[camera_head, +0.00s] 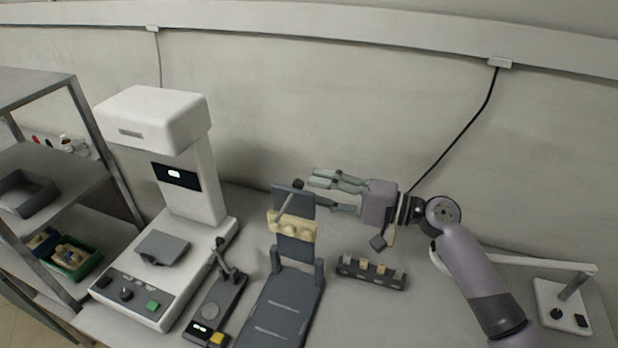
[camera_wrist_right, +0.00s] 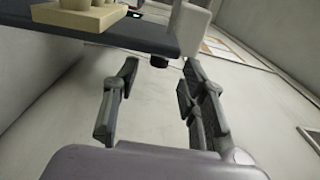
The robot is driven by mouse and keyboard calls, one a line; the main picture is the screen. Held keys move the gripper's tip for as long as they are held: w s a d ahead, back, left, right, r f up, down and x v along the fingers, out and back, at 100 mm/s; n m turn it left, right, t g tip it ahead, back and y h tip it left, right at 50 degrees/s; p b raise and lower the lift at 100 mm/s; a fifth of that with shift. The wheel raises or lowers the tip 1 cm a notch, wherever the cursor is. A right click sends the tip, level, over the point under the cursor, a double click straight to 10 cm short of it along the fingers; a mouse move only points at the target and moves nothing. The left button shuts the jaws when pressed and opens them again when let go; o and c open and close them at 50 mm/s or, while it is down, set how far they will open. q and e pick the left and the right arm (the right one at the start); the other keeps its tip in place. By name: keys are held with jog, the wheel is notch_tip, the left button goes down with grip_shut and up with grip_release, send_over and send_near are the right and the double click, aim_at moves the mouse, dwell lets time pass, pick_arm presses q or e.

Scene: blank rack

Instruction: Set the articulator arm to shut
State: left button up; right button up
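The articulator has a dark grey base (camera_head: 276,312) lying on the bench. Its dark arm (camera_head: 297,250) stands raised, near upright, at the far end of the base. A cream model (camera_head: 292,226) sits on the arm's near face, and a rod with a dark tip (camera_head: 298,185) sticks out near its top. My right gripper (camera_head: 322,190) is at the right of the arm's upper end, its fingers apart and pointing left. In the right wrist view the arm's dark slab (camera_wrist_right: 140,38) lies beyond the open, empty fingers (camera_wrist_right: 158,95). Contact cannot be told. My left gripper is not visible.
A white machine (camera_head: 190,190) stands at the left, with a small lever device (camera_head: 218,292) between it and the articulator. A dark block with pale pieces (camera_head: 371,273) is right of the base, below my right gripper. A lamp-like stand (camera_head: 562,305) is far right.

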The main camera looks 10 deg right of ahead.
jog(key=shift+p+x, duration=0.35)
jog(key=shift+x, duration=1.25)
jog(key=shift+d, duration=0.1)
grip_shut()
